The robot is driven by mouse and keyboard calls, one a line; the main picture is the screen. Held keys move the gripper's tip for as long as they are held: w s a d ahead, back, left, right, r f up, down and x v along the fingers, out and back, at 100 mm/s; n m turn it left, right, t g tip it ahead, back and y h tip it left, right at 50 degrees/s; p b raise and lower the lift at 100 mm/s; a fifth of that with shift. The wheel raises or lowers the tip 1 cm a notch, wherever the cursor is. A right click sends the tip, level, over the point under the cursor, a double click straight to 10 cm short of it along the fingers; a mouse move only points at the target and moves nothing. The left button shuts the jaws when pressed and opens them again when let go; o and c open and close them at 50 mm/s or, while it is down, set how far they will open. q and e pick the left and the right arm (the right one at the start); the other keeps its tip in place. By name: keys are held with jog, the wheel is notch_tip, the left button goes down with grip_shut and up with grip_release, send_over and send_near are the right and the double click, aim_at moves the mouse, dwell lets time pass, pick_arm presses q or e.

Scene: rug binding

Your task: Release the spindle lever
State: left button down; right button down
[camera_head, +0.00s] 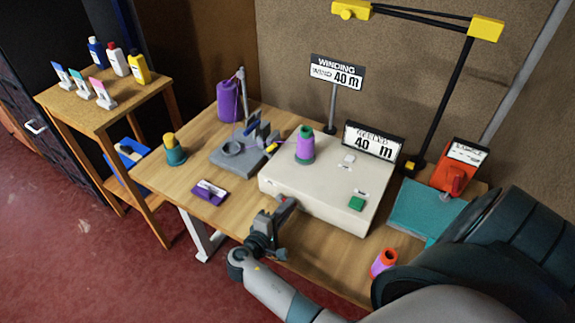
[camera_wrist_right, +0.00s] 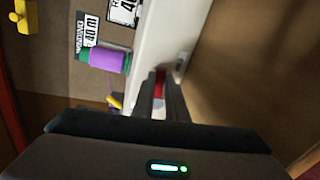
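The cream winding machine (camera_head: 310,190) stands on the table with a purple-wound green cone (camera_head: 304,146) upright on top. The cone also shows in the right wrist view (camera_wrist_right: 103,60). My right gripper (camera_head: 286,204) is at the machine's front left side. In the right wrist view, a small red part, seemingly the spindle lever (camera_wrist_right: 160,84), fills the narrow gap between the fingers (camera_wrist_right: 163,98). The gripper looks shut on it, and the fingers hide most of it in the head view. My left gripper is not in view.
A grey thread stand (camera_head: 240,155), teal-yellow cone (camera_head: 174,150) and purple label block (camera_head: 209,192) lie left. An orange-purple spool (camera_head: 383,262) stands near the front edge.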

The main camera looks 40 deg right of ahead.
jog(key=shift+r, duration=0.1)
jog(key=shift+w+r+n+g+p, duration=0.2)
jog(key=shift+r+n+g+p, duration=0.3)
jog(key=shift+n+p, duration=0.65)
jog(key=shift+w+a+r+n+h+p, duration=0.15)
jog(key=shift+w+r+n+h+p, duration=0.15)
jog(key=shift+n+p, duration=0.45)
jog(key=shift+w+r+n+g+p, duration=0.25)
jog(key=shift+n+g+p, duration=0.15)
jog(key=shift+n, duration=0.6)
jog(key=c, duration=1.8)
grip_release()
jog(key=shift+o, duration=0.2)
jog(key=shift+a, duration=0.1)
